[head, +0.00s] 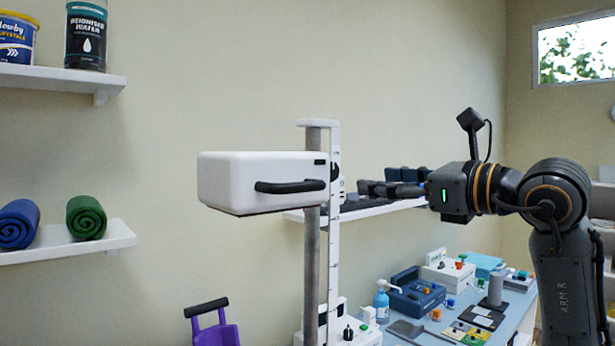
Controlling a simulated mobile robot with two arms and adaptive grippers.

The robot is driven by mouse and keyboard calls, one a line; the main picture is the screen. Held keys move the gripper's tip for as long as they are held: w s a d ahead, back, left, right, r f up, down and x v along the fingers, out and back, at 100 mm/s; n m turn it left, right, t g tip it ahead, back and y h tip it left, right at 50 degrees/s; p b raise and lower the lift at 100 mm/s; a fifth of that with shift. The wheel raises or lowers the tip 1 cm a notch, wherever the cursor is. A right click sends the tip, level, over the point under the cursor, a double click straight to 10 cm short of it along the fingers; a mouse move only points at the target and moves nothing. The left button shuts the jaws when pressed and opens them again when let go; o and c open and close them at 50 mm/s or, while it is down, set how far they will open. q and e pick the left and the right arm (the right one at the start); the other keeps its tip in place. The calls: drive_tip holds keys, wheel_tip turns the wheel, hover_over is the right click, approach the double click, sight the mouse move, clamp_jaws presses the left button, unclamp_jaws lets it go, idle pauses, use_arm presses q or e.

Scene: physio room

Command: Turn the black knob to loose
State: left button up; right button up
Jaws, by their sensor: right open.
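A white box-shaped head with a black handle (290,187) is mounted on an upright grey column (312,260) with a white scale strip. A small black knob (335,172) shows at the right side of this head, by the strip; its pointer and setting are too small to read. My right gripper (366,188) comes in from the right at about the knob's height. Its fingers point left at the knob, open, with a small gap in the picture between them and it. Another black knob (348,333) sits low on a white unit near the column's foot. My left gripper is not in view.
A wall shelf (390,208) runs behind my right gripper. Shelves with rolled towels (87,217) and tubs are at left.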

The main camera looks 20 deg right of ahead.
sight(335, 173)
drive_tip(key=p+x, duration=0.1)
drive_tip(key=x, duration=0.2)
drive_tip(key=p+x, duration=0.2)
drive_tip(key=x, duration=0.2)
drive_tip(key=p+x, duration=0.2)
drive_tip(key=x, duration=0.2)
drive_tip(key=shift+r, duration=0.4)
drive_tip(key=shift+w+a+f+p, duration=0.1)
drive_tip(key=shift+w+p, duration=0.2)
drive_tip(key=shift+w, duration=0.05)
drive_tip(key=shift+s, duration=0.1)
drive_tip(key=c, duration=0.6)
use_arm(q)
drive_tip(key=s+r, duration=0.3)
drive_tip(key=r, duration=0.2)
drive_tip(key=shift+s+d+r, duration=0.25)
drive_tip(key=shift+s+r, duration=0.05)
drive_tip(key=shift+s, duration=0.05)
use_arm(e)
drive_tip(key=c, duration=0.6)
